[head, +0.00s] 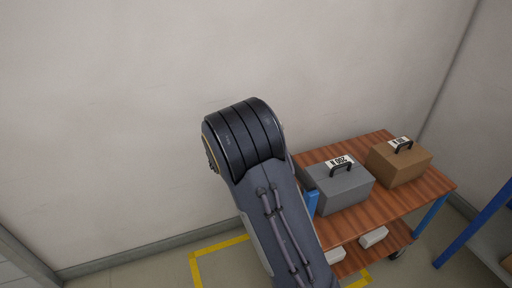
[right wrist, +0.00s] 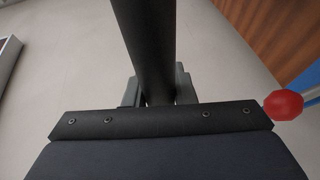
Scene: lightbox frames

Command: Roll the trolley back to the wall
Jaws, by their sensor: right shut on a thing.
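The trolley (head: 388,206) stands near the wall at the right of the head view. It has wood-brown decks and blue posts, and a caster shows at its lower right. A grey case (head: 342,187) and a brown case (head: 400,166), both with dark handles, sit on its top deck. In the right wrist view my right gripper (right wrist: 158,90) is shut around a dark bar (right wrist: 150,38), which looks like the trolley's handle. Part of the trolley's wood and blue frame shows there at the upper right. My left gripper is not in view. My arm hides the trolley's left side.
The wall (head: 120,110) fills the background. A yellow floor line (head: 218,246) marks a corner by the wall, left of the trolley. White boxes (head: 374,237) lie on the lower deck. A blue-framed rack (head: 470,232) stands at the far right. A red knob (right wrist: 283,104) is beside my right gripper.

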